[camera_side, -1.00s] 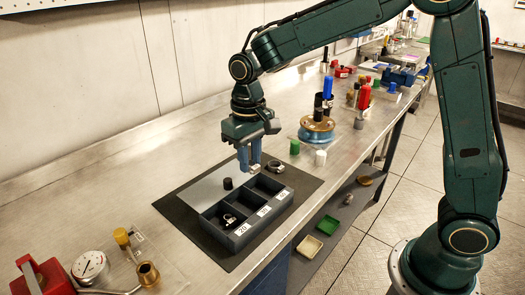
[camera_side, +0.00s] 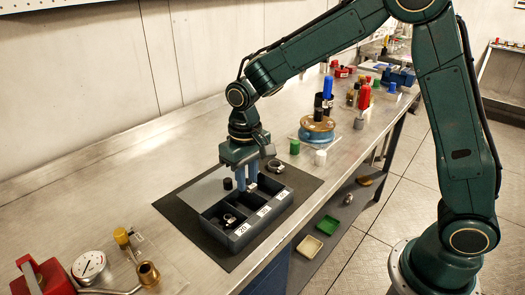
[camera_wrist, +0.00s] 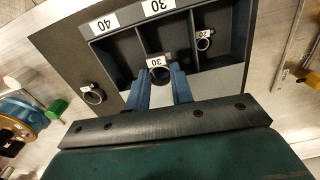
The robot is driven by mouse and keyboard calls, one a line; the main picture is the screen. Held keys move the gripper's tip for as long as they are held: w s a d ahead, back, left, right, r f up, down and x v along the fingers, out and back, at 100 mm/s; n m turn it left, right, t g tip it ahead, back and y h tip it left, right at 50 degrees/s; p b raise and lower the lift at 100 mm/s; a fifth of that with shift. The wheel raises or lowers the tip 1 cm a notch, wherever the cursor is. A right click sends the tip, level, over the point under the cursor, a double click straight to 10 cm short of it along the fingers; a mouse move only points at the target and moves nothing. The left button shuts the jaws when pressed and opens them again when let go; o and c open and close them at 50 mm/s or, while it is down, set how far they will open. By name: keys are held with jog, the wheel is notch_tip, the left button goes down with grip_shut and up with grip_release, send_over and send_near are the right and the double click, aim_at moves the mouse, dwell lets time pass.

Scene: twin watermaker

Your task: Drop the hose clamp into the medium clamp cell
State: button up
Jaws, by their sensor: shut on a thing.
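My gripper (camera_side: 246,186) points down at the dark three-cell tray (camera_side: 236,244). Its blue fingers, which also show in the wrist view (camera_wrist: 160,86), are shut on a dark ring-shaped hose clamp (camera_wrist: 159,76) with a white tag marked 30. In the wrist view the clamp appears over the middle cell (camera_wrist: 155,42), at its near edge; whether it is below the rim I cannot tell. Labels 40 (camera_wrist: 104,23) and 30 (camera_wrist: 156,6) show on the tray's edge. The held clamp is mostly hidden in the side view.
Another clamp (camera_wrist: 204,43), tagged 20, lies in the end cell. A loose clamp (camera_side: 275,165) lies on the dark mat (camera_side: 305,182) beside the tray. A blue-and-brown spool (camera_side: 317,131) stands farther back.

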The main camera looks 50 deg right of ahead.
jog(key=shift+f, duration=0.9)
jog(key=o, duration=1)
jog(key=shift+o, duration=0.2)
jog(key=shift+r, duration=0.2)
notch_tip(320, 180, up, 14)
jog(key=shift+f, duration=0.25)
